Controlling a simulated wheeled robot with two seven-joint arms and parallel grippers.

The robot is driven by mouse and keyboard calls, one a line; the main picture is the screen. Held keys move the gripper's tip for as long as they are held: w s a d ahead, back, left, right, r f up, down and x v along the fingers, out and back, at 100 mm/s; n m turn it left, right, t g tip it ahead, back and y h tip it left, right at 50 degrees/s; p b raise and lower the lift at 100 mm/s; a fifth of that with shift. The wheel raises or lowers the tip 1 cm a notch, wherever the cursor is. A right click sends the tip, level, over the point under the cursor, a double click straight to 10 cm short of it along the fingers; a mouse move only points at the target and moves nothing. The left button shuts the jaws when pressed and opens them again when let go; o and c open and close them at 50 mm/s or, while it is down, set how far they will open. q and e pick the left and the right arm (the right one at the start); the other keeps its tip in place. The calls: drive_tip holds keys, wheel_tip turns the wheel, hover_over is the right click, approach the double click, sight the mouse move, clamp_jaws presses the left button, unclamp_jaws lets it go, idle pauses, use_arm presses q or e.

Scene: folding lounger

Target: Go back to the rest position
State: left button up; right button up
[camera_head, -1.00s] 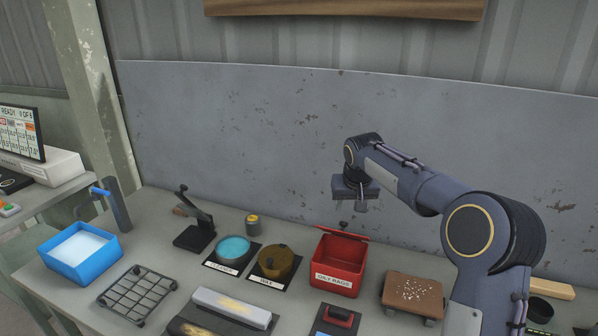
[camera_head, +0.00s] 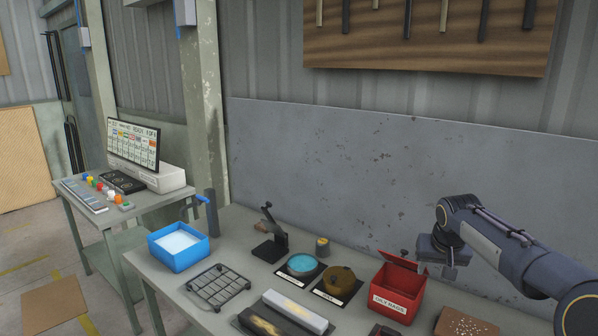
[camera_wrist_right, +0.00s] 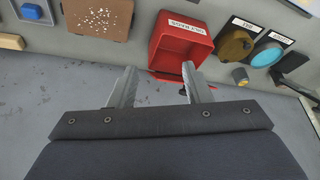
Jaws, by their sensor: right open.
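My right gripper (camera_head: 447,272) hangs at the end of my right arm in the head view, just right of the red OILY RAGS bin. In the right wrist view its two fingers (camera_wrist_right: 160,85) stand apart with nothing between them. The red bin (camera_head: 392,303) has its lid raised; it also shows beyond the fingers in the wrist view (camera_wrist_right: 180,45). My left gripper does not show.
A side table with a monitor (camera_head: 134,144) stands left. Free air lies above the bench.

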drive_tip(key=s+a+n+y, duration=0.15)
drive_tip(key=s+a, duration=0.25)
drive_tip(key=s, duration=1)
drive_tip(key=s+a+m+y, duration=0.1)
drive_tip(key=s+a+y, duration=0.15)
drive_tip(key=s, duration=1.15)
drive_tip(key=s+a+f+t+y+b, duration=0.1)
drive_tip(key=s+a+f, duration=0.4)
drive_tip(key=s, duration=0.4)
drive_tip(key=shift+s+a, duration=0.2)
drive_tip(key=shift+s, duration=0.05)
drive_tip(key=shift+f+n, duration=0.1)
drive_tip(key=shift+n, duration=0.25)
drive_tip(key=shift+c, duration=0.2)
